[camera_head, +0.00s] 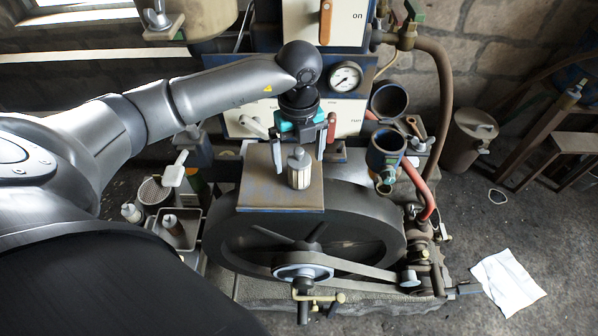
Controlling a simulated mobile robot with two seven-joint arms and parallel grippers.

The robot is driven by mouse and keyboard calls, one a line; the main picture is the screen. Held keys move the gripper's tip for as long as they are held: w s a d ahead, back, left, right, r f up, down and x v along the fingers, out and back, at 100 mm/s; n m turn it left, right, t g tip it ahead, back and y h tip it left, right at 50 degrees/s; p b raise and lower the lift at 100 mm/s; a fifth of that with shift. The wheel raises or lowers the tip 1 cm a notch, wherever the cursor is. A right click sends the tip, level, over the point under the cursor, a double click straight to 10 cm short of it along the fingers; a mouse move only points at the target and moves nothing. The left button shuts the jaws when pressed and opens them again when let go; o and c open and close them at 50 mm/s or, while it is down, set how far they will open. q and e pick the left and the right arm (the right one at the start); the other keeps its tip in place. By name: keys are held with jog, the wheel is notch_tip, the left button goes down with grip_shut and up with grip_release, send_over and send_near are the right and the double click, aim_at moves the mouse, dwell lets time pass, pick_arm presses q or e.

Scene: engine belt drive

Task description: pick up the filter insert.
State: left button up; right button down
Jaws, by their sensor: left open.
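A small pale cylinder with a grey top, which looks like the filter insert (299,172), stands upright on a flat brown plate (260,195) above the large wheel. My left gripper (300,155), dark with teal parts, points down just above and behind it. Its two fingers are open, one on each side of the insert in the picture. I cannot tell whether either finger touches it. My right gripper is not in view.
A large dark wheel (372,222) with a belt sits below the plate. A dark cup-like vessel (385,150) and a red hose (418,185) stand close on the right. A tray (188,241) and small containers are at left. White paper (508,283) lies on the floor.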

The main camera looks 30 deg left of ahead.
aim_at(299, 165)
pick_arm(q)
jog(key=shift+f+b, duration=1.25)
jog(key=shift+f, duration=0.6)
jog(key=c, duration=1.5)
jog(key=shift+r, duration=0.2)
